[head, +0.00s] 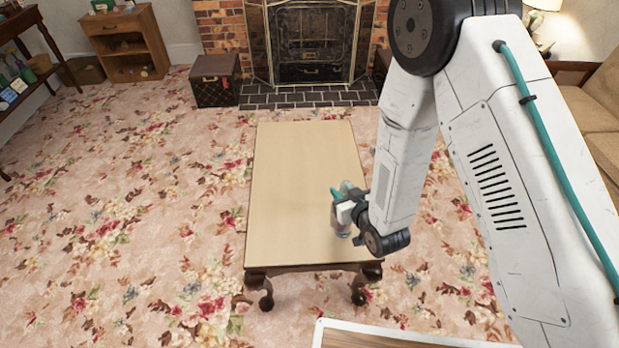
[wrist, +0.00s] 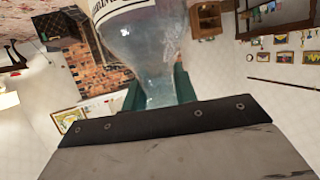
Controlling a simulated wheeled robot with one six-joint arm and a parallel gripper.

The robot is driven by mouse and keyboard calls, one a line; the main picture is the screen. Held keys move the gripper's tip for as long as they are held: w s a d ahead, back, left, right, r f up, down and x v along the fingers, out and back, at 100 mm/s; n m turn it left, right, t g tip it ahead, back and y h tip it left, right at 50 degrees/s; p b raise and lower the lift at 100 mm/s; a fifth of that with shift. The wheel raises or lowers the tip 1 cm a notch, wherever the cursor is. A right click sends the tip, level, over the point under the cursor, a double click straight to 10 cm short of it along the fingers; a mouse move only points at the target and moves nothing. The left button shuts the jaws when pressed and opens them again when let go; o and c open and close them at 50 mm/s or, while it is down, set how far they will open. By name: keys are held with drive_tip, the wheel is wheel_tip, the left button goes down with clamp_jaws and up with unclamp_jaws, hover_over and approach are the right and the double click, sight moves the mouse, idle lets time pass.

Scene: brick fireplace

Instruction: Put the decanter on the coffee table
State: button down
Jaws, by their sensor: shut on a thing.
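The coffee table (head: 300,180) has a bare, light wooden top and dark curved legs, and stands on the carpet in the middle of the head view. My gripper (head: 343,208) is over the near right part of the tabletop. It is shut on the decanter (head: 342,222), which is small and partly hidden by my gripper in the head view. In the wrist view the decanter (wrist: 145,40) is clear glass with a pale label, between my green fingers (wrist: 158,90). I cannot tell whether its base touches the tabletop.
A brick fireplace with a screen (head: 310,45) is behind the table. A dark trunk (head: 215,80) stands left of the hearth, and a wooden cabinet (head: 128,45) is farther left. A sofa (head: 595,110) is at the right. The floral carpet (head: 130,200) is open on the left.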

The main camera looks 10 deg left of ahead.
drive_tip(key=s+a+f+n+g+y, duration=0.35)
drive_tip(key=s+a+f, duration=0.25)
drive_tip(key=s+a, duration=0.6)
drive_tip(key=w+a+f, duration=0.5)
drive_tip(key=w+a, duration=0.3)
drive_tip(key=w, duration=0.3)
drive_tip(key=shift+w+a, duration=0.25)
drive_tip(key=shift+w, duration=0.05)
drive_tip(key=shift+f+t, duration=0.2)
drive_tip(key=shift+t, duration=0.05)
drive_tip(key=c, duration=1.1)
unclamp_jaws()
